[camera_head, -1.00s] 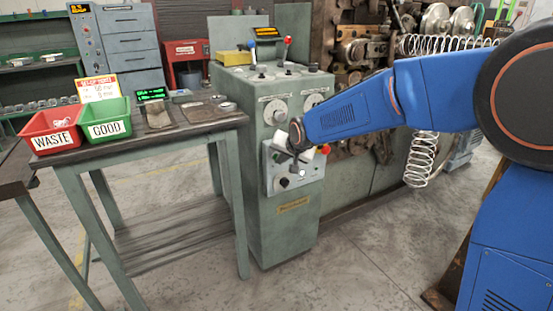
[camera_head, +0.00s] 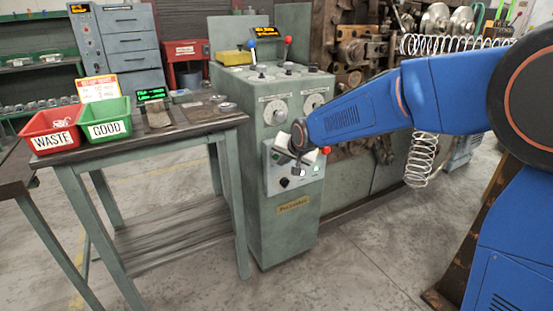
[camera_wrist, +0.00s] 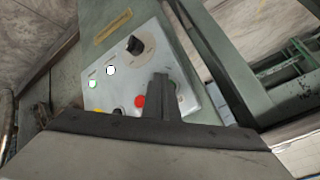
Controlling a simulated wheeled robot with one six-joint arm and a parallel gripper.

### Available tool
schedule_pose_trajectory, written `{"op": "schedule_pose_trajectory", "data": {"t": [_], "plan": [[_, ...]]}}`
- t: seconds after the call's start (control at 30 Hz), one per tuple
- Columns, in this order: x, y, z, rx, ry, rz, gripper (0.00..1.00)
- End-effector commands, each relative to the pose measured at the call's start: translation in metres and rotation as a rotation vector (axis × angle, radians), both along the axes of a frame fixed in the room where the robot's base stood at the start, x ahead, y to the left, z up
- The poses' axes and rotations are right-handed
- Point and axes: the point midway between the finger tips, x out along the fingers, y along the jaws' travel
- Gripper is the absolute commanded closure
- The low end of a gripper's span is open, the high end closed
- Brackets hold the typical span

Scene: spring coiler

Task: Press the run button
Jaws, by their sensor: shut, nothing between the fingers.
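The grey control panel (camera_head: 274,187) is on the front of the green machine cabinet. In the wrist view the panel (camera_wrist: 158,42) shows a black knob (camera_wrist: 134,45), a white round part (camera_wrist: 111,70), a lit green one (camera_wrist: 92,84) and a red button (camera_wrist: 140,101). A greenish part (camera_wrist: 178,87) is partly hidden behind my finger. Labels are too small to read, so I cannot tell which is the run button. My gripper (camera_wrist: 162,82) is shut and empty, close in front of the panel beside the red button; contact cannot be told.
A table (camera_head: 190,133) to the left bears a red WASTE bin (camera_head: 52,131) and a green GOOD bin (camera_head: 106,121). The cabinet top carries levers and a small display (camera_head: 266,32). A coiled spring (camera_head: 421,160) hangs at the right. The floor in front is clear.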

Motion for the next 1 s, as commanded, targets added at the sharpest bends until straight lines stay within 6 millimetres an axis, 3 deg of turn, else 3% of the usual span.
{"op": "schedule_pose_trajectory", "data": {"t": [0.43,1.0], "plan": [[-0.004,-0.003,0.0,0.0,0.0,0.0,1.0],[-0.04,-0.027,0.001,0.0,-0.001,0.0,1.0]]}}
